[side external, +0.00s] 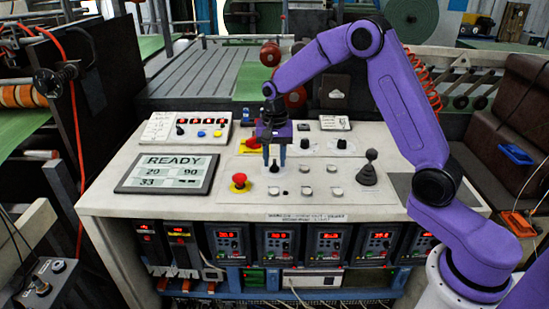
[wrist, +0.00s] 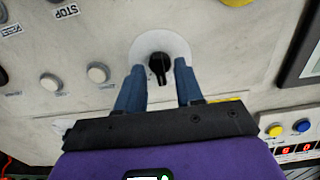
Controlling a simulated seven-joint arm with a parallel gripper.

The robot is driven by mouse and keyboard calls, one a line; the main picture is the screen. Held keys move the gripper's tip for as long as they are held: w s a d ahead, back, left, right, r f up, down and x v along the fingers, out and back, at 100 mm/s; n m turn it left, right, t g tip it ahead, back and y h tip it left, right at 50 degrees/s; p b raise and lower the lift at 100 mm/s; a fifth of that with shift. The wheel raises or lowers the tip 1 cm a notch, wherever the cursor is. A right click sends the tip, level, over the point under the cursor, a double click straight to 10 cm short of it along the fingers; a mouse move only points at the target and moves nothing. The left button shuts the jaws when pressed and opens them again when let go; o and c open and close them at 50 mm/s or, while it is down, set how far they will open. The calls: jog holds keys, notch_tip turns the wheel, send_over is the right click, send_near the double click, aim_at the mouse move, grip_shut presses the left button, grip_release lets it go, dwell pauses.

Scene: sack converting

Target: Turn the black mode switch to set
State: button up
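The black mode switch (wrist: 159,64) sits on a pale round plate in the wrist view, its pointer towards the bottom of that picture. My gripper (wrist: 159,68) has two blue fingers, one on each side of the switch, with a visible gap on both sides. Its fingers look apart and not touching the knob. In the side view my gripper (side external: 275,163) points down at the console top, with the switch (side external: 274,168) small and dark between the fingertips. The switch's labels cannot be read in either view.
A red mushroom button (side external: 239,183) and a READY display (side external: 167,173) lie to the left on the console (side external: 220,205). Several pale buttons (side external: 305,191) and a black lever (side external: 369,168) lie to the right. A box with coloured buttons (side external: 186,128) stands behind.

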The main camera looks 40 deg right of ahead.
jog(key=shift+f, duration=0.15)
grip_shut()
jog(key=shift+n, duration=0.4)
jog(key=n, duration=0.3)
jog(key=shift+n, duration=0.4)
jog(key=n, duration=0.4)
jog(key=shift+n, duration=0.3)
